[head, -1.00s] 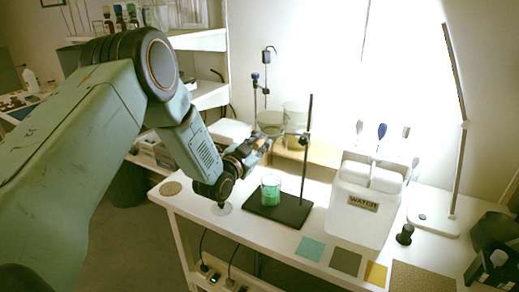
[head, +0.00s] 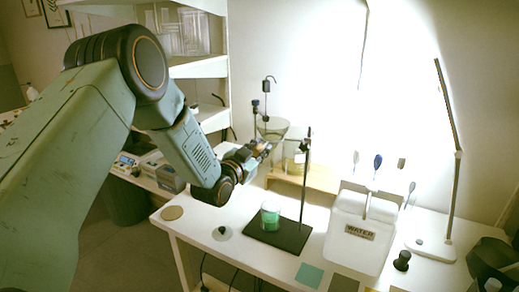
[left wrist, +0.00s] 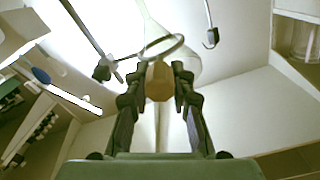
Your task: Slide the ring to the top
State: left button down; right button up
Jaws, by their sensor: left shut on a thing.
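A black stand with an upright rod (head: 303,185) and a flat base (head: 292,237) stands on the white bench. The ring's dark clamp (head: 305,145) sits on the rod a little below its tip. In the left wrist view the ring (left wrist: 165,44) is a thin dark loop. My left gripper (head: 264,151) is beside the rod, level with the clamp. In the left wrist view its fingers (left wrist: 158,78) are shut on a tan block (left wrist: 159,84), which looks like the ring's grip. A glass beaker of green liquid (head: 270,217) stands on the base below. My right gripper is out of view.
A lamp (head: 432,248) is at right. Coloured mats (head: 309,275) lie along the front edge.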

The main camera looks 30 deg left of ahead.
pick_arm(q)
jog(key=c, duration=1.4)
grip_release()
jog(key=shift+w+a+r, duration=0.1)
jog(key=shift+w+r, duration=0.05)
jog(key=shift+r, duration=0.35)
jog(key=shift+c, duration=0.2)
jog(key=o, duration=0.3)
jog(key=shift+f, duration=0.2)
jog(key=shift+f, duration=0.1)
jog(key=s, duration=1.2)
jog(key=shift+s+a, duration=0.15)
